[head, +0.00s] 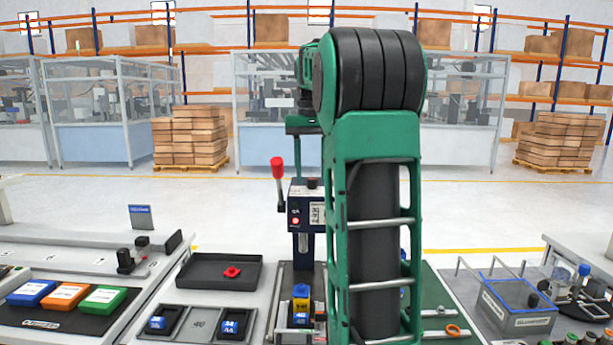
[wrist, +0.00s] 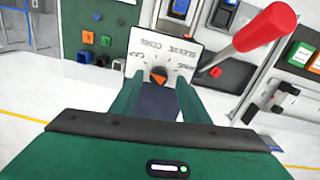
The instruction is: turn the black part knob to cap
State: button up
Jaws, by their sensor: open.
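The black knob (wrist: 157,73) with an orange mark sits on a white label plate (wrist: 155,45) in the wrist view. The plate's words read upside down, "SLEEVE" and "CORE" along the far side, "CAP" at the left. I cannot tell exactly which word the mark points to. In the head view a small black knob (head: 312,183) shows on top of the dark blue press head (head: 301,215). My gripper (wrist: 157,90) is open, its two green fingers on either side of the knob in the picture; contact cannot be told. My arm hides part of the press in the head view.
A red-handled lever (wrist: 265,27) rises beside the plate; its red handle (head: 277,167) stands left of the press head. A black tray (head: 205,285) with a red part lies left of the press. A blue-and-yellow piece (head: 301,303) stands below the press head.

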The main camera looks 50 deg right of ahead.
aim_at(310, 179)
jog(key=r, duration=0.6)
jog(key=shift+w+a+r, duration=0.1)
jog(key=shift+w+r, duration=0.1)
jog(key=shift+r, duration=0.2)
